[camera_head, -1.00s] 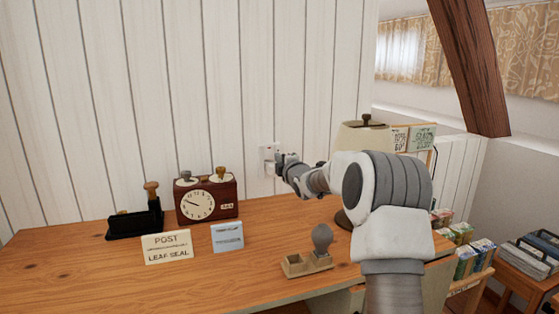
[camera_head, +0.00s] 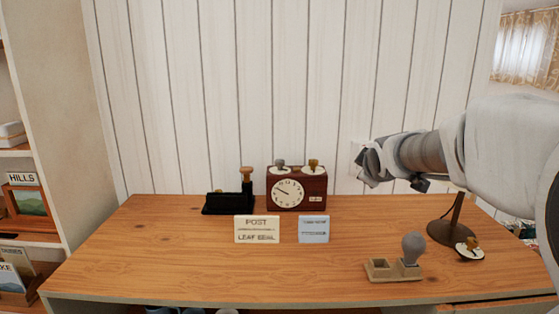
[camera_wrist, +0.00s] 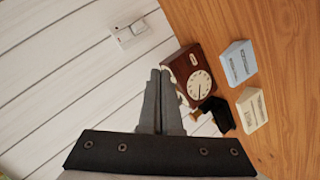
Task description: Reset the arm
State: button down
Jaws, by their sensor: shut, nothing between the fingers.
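My gripper (camera_head: 370,165) is above the wooden desk, at the end of my arm, which reaches in from the right. In the wrist view its two fingers (camera_wrist: 160,78) lie together, shut and empty. In that picture their tips are beside the brown clock box (camera_wrist: 190,74), with no visible contact. In the head view the clock box (camera_head: 297,188) stands at the back of the desk, left of my gripper. A white wall plate (camera_head: 356,158) is partly hidden behind my gripper; it shows whole in the wrist view (camera_wrist: 130,32).
The desk (camera_head: 150,255) holds a black stand (camera_head: 228,204), a cream sign (camera_head: 257,229), a blue card (camera_head: 314,229), a wooden holder (camera_head: 393,271) and a knobbed disc (camera_head: 469,251). My arm hides the top of the lamp (camera_head: 448,232). Shelves (camera_head: 40,235) stand left. The desk's left front is clear.

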jog(key=s+a+f+m+g, duration=0.2)
jog(key=s+f+m, duration=0.1)
jog(key=s, duration=0.8)
jog(key=s+a+f+m+g+y, duration=0.1)
jog(key=s+a+f+m+g, duration=0.2)
jog(key=s, duration=0.8)
jog(key=s+a+f+m+g, duration=0.1)
jog(key=s+f+m, duration=0.25)
jog(key=s, duration=0.75)
notch_tip(320, 180, up, 24)
jog(key=s+p, duration=0.1)
jog(key=p, duration=2.2)
jog(key=shift+s+m+g+p, duration=0.2)
jog(key=shift+m+g+p, duration=0.1)
jog(key=shift+m+p, duration=0.1)
jog(key=shift+a+f, duration=0.1)
